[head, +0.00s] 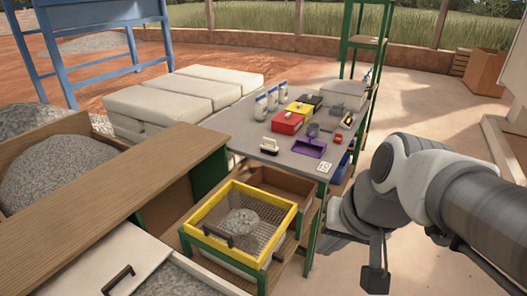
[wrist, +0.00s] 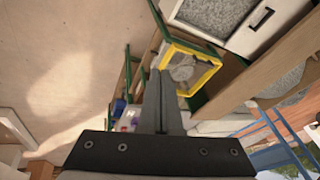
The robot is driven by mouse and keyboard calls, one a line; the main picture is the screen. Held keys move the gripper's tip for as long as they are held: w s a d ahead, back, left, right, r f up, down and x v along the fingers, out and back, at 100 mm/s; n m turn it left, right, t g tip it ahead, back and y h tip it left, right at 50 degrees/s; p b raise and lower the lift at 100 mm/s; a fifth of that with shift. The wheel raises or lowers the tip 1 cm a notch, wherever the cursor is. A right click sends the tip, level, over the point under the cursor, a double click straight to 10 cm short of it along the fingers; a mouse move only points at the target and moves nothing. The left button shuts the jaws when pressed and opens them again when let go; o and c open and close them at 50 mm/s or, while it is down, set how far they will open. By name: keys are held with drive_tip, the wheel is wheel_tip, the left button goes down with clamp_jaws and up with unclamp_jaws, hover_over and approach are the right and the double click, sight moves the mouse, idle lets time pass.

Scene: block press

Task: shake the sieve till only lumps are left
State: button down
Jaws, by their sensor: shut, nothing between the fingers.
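The sieve (head: 290,212) has a yellow frame and a wire mesh, and sits on a green stand in the head view. A heap of grey material (head: 241,222) lies on or under its mesh; I cannot tell whether it is lumps or fines. A dark handle shows on the sieve's near side. The sieve also shows in the wrist view (wrist: 213,66), beyond the fingers. My gripper (wrist: 160,75) is shut and empty, with its fingers together, apart from the sieve. In the head view my gripper (head: 375,278) hangs to the right of the sieve, over the floor.
A grey table (head: 240,128) behind the sieve holds red, yellow and black boxes, a purple tray (head: 309,148) and several bottles. A wooden bin of grey material (head: 60,165) and a wooden counter (head: 110,205) stand left.

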drive_tip(key=w+a+f+m+y+b, duration=0.15)
drive_tip(key=w+f+m+b, duration=0.4)
drive_tip(key=f, duration=0.65)
drive_tip(key=w+f+m+t+y+b, duration=0.1)
drive_tip(key=w+f+m+y+b, duration=0.15)
drive_tip(key=w+f+m, duration=0.75)
drive_tip(key=w+f+m+y+b, duration=0.35)
drive_tip(key=f+m, duration=0.25)
drive_tip(key=f, duration=0.9)
drive_tip(key=w+a+f, duration=0.2)
drive_tip(key=w+a, duration=0.1)
drive_tip(key=a, duration=0.3)
drive_tip(key=shift+a, duration=0.35)
drive_tip(key=shift+w+h, duration=0.1)
drive_tip(key=shift+h, duration=0.15)
